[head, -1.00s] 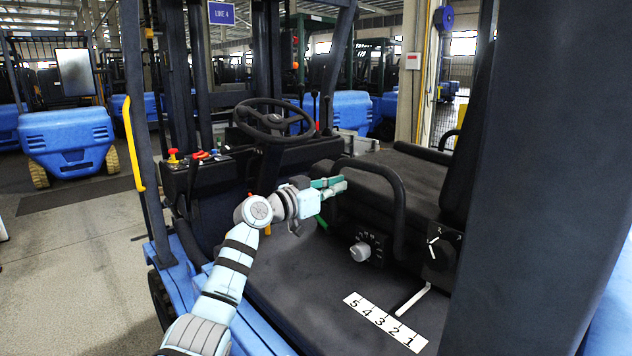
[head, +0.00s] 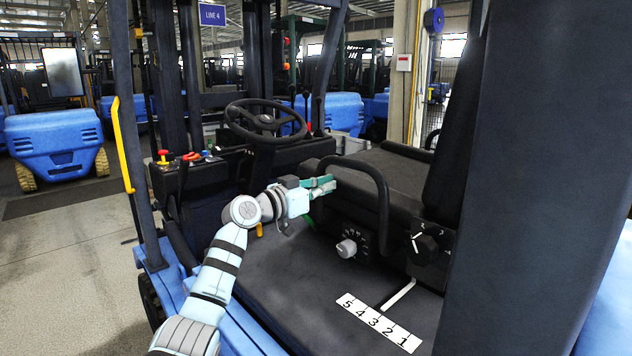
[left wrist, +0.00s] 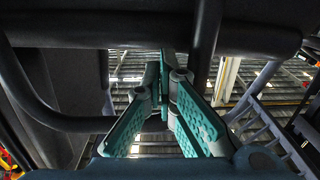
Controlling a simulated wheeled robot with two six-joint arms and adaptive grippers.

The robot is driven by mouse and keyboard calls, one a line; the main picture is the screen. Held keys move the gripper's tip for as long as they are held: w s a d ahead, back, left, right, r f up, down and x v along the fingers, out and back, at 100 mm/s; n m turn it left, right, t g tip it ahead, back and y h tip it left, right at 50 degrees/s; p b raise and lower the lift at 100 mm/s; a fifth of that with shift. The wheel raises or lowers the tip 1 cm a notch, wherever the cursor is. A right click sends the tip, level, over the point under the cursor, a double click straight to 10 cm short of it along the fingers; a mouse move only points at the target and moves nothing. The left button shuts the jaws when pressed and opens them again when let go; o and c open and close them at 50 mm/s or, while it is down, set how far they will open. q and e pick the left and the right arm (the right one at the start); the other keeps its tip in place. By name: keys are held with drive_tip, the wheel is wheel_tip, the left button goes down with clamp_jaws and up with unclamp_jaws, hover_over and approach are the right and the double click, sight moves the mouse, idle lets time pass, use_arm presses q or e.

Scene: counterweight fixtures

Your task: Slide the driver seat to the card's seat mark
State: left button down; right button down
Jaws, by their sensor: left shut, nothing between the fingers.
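The driver seat is black; its cushion (head: 375,180) and part of its backrest show in the head view. A black looped bar (head: 384,190) stands along its near side. My left gripper (head: 333,184), with green fingers, is shut and empty at the front end of the bar. In the left wrist view the fingers (left wrist: 165,62) lie below a dark crossbar (left wrist: 130,32); contact is unclear. I see no card with a seat mark.
A grey dial knob (head: 346,248) and a black knob (head: 426,244) sit on the seat's near side. The steering wheel (head: 265,120) and levers are ahead. A dark post (head: 530,180) blocks the right. The floor mat (head: 290,275) is bare.

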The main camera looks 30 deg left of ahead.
use_arm(q)
drive_tip(key=d+b+v, duration=0.1)
drive_tip(key=b+v, duration=0.2)
drive_tip(key=v, duration=0.8)
drive_tip(key=shift+s, duration=0.2)
drive_tip(key=shift+d, duration=0.1)
